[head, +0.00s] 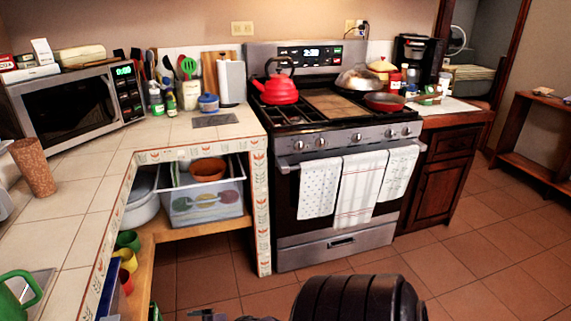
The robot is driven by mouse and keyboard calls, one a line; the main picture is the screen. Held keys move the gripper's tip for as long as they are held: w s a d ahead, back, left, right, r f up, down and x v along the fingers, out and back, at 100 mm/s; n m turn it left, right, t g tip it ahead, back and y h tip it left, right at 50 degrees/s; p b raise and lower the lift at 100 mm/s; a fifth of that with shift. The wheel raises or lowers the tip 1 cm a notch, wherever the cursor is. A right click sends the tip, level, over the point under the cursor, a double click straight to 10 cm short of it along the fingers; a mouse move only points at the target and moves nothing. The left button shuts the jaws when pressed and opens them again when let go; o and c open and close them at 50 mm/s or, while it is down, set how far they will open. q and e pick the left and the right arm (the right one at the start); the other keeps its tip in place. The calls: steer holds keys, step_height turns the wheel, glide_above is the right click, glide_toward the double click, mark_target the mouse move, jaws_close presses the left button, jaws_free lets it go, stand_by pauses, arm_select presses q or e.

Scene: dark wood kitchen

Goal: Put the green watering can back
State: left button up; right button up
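A green watering can (14,300) shows at the bottom left corner, at the near end of the tiled counter by the sink edge. Its handle curves to the right. The picture's edge cuts off part of it. Neither gripper can be made out. A dark rounded part of my own body fills the bottom middle, with a small dark piece beside it at the lower edge. No gripper is seen touching the can.
The tiled counter (88,196) runs along the left, with a brown cup (33,167) and a microwave (80,103). An open shelf (200,228) below holds a clear bin (203,205). The stove (335,180) bears a red kettle (279,88). The tiled floor (480,255) at right is clear.

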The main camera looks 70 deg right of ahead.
steer(key=s+a+f+m+g, duration=0.3)
steer(key=s+f, duration=0.5)
steer(key=f, duration=0.2)
steer(key=s+a+f+m+g, duration=0.2)
steer(key=s+a+f+g, duration=0.15)
steer(key=s+f, duration=0.6)
steer(key=s+a+f+m+g, duration=0.1)
steer(key=s+a+f+g, duration=0.1)
steer(key=s+a+f, duration=0.2)
steer(key=s+a+f+m+g, duration=0.1)
steer(key=s+a+f, duration=0.3)
steer(key=s, duration=0.6)
steer(key=shift+s+f+g+h, duration=0.35)
steer(key=shift+f+h, duration=0.05)
steer(key=shift+f, duration=0.35)
